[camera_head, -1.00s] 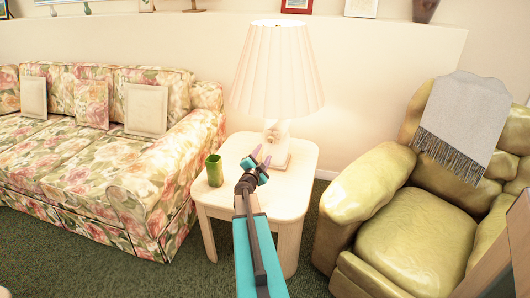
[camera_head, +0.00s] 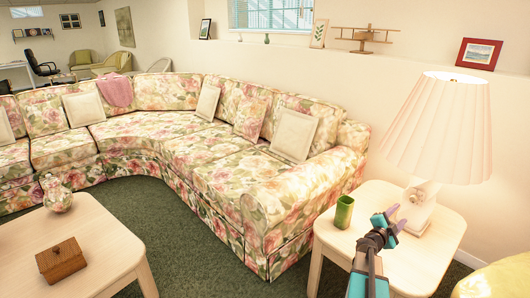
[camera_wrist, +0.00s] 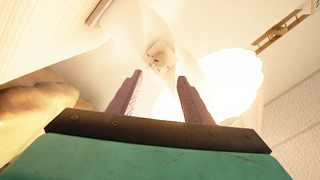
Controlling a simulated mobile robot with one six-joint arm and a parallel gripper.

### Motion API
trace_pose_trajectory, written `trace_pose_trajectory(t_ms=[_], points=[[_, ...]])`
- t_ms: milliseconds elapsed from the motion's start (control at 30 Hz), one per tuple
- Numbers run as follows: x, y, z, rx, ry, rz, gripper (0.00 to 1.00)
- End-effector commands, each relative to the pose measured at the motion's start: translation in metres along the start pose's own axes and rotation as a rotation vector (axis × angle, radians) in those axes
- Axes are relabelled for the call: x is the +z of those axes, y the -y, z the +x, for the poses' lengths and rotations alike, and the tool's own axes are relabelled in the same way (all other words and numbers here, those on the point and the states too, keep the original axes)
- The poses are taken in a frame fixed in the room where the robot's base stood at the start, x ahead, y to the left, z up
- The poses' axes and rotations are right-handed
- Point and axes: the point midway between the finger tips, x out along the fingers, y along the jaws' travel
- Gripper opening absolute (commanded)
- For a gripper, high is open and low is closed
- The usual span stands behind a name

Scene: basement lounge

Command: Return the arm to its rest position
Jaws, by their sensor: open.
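My gripper (camera_head: 385,215) is open with nothing between its fingers. In the head view it is over the side table (camera_head: 436,262), between a green cup (camera_head: 344,212) on its left and the lamp (camera_head: 437,130) on its right. My teal arm reaches in from the bottom edge. In the wrist view the two pinkish fingers (camera_wrist: 158,92) stand apart, and the bright lamp area lies beyond them. Whether the gripper touches the lamp base cannot be told.
A floral sectional sofa (camera_head: 215,165) runs behind and left of the side table. A coffee table (camera_head: 108,240) at lower left bears a wooden box (camera_head: 61,260) and a floral vase (camera_head: 56,193). Green carpet (camera_head: 195,240) lies open between the tables. A yellow-green armchair edge shows at lower right.

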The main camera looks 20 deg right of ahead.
Motion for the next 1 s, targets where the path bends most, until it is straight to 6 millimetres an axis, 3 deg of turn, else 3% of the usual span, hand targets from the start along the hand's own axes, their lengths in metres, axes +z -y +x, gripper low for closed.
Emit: trace_pose_trajectory(t_ms=[167, 367, 667, 1000], points=[[0.016, 0.015, -0.008, -0.016, 0.024, -0.001, 0.45], [0.072, 0.038, -0.040, -0.045, 0.105, -0.017, 0.45], [0.176, 0.065, -0.126, -0.116, 0.280, -0.095, 0.45], [0.290, 0.074, -0.251, -0.240, 0.587, -0.265, 0.45]])
